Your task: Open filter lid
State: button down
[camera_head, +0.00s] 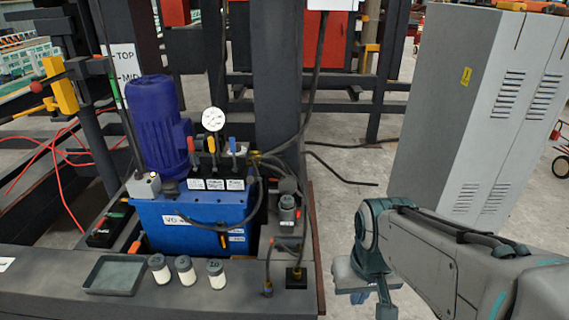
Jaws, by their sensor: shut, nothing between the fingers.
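A small grey cylinder with a round top, which looks like the filter (288,208), stands just right of the blue hydraulic tank (188,220). A dark round part, possibly its lid (287,186), sits at or just behind its top; I cannot tell whether it is seated. My gripper (384,297) hangs low at the right, partly hidden by my own arm. It is shut and empty, well to the right of the filter and apart from it.
A purple motor (157,125), a pressure gauge (214,119) and coloured levers stand on the tank. A shallow tray (115,275) and several white jars (187,270) stand on the front ledge. A dark post (278,90) rises behind the filter. A grey cabinet (470,110) stands right.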

aim_at(286, 186)
jog(key=z, duration=1.2)
jog(key=i, duration=1.55)
jog(key=u, duration=0.4)
jog(key=i, duration=0.95)
jog(key=u, duration=1.3)
jog(key=i, duration=0.25)
jog(key=u, duration=0.1)
